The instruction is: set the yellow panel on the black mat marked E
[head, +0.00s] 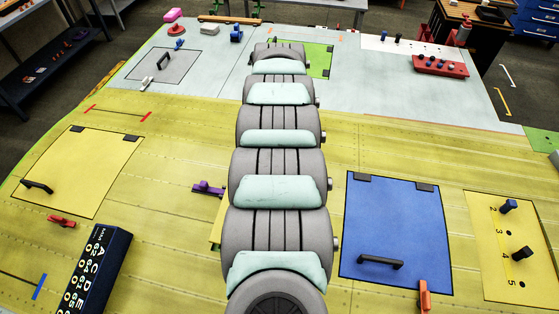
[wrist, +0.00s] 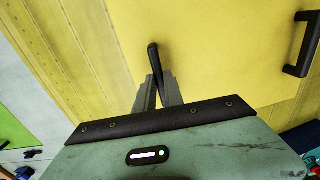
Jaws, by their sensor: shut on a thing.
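My gripper (wrist: 158,92) is shut on a black handle (wrist: 154,58) that stands on a smooth yellow panel (wrist: 235,55) in the wrist view. A second black handle (wrist: 305,45) shows at the right; I cannot tell whether it is on the same panel. In the head view my arm hides the gripper and most of what is under it. A small yellow edge (head: 216,228) shows left of my arm. I cannot tell whether the panel touches the surface below. I cannot make out a black mat marked E in either view.
Another yellow panel (head: 80,170) with a handle lies at the left, a blue panel (head: 390,225) at the right. A dark lettered box (head: 103,268) stands front left. A purple clamp (head: 208,189) sits beside my arm. A red block (head: 440,66) stands back right.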

